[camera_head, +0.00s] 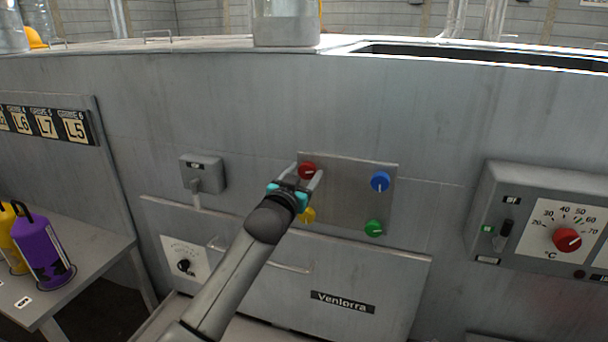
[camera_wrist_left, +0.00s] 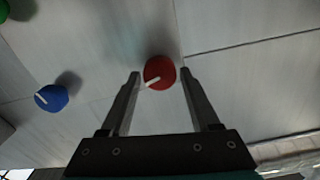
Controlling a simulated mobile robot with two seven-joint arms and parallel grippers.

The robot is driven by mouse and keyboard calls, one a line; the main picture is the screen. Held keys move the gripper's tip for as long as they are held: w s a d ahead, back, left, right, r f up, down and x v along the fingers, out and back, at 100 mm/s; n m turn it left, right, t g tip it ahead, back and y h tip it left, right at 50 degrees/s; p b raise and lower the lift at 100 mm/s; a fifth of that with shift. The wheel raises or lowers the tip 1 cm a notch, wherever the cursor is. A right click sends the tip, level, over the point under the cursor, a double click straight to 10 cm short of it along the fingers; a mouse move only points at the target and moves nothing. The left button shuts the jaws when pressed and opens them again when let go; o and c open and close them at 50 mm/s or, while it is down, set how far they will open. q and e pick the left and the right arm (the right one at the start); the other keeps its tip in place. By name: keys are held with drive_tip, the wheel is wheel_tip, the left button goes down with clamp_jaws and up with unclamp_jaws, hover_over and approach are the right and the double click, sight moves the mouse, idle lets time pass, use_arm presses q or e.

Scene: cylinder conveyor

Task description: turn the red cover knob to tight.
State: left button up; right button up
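The red cover knob (camera_head: 307,170) sits at the upper left of a grey square plate (camera_head: 345,200) on the machine wall. It also shows in the left wrist view (camera_wrist_left: 159,72), with a white pointer line slanting toward its lower left there. My left gripper (camera_head: 306,174) is open, with one finger on each side of the red knob. In the left wrist view the fingers (camera_wrist_left: 160,76) show gaps to the knob on both sides, and I cannot tell how deep they reach. My right gripper is in neither view.
A blue knob (camera_head: 380,181), a green knob (camera_head: 374,228) and a partly hidden yellow knob (camera_head: 308,215) share the plate. A temperature box with another red dial (camera_head: 567,240) is at right. A purple cylinder (camera_head: 42,250) stands on the left table (camera_head: 90,255).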

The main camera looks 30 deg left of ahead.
use_arm(q)
clamp_jaws()
drive_tip(key=shift+m, duration=0.3)
drive_tip(key=m+p, duration=0.2)
drive_tip(key=m, duration=0.1)
drive_tip(key=shift+m, duration=0.4)
drive_tip(key=m+p, duration=0.2)
drive_tip(key=m, duration=0.2)
drive_tip(key=shift+m, duration=0.3)
drive_tip(key=m+p, duration=0.1)
drive_tip(key=m, duration=0.4)
drive_tip(key=shift+d+f, duration=0.1)
drive_tip(key=m+p, duration=0.1)
drive_tip(key=m, duration=0.5)
drive_tip(key=shift+f, duration=0.1)
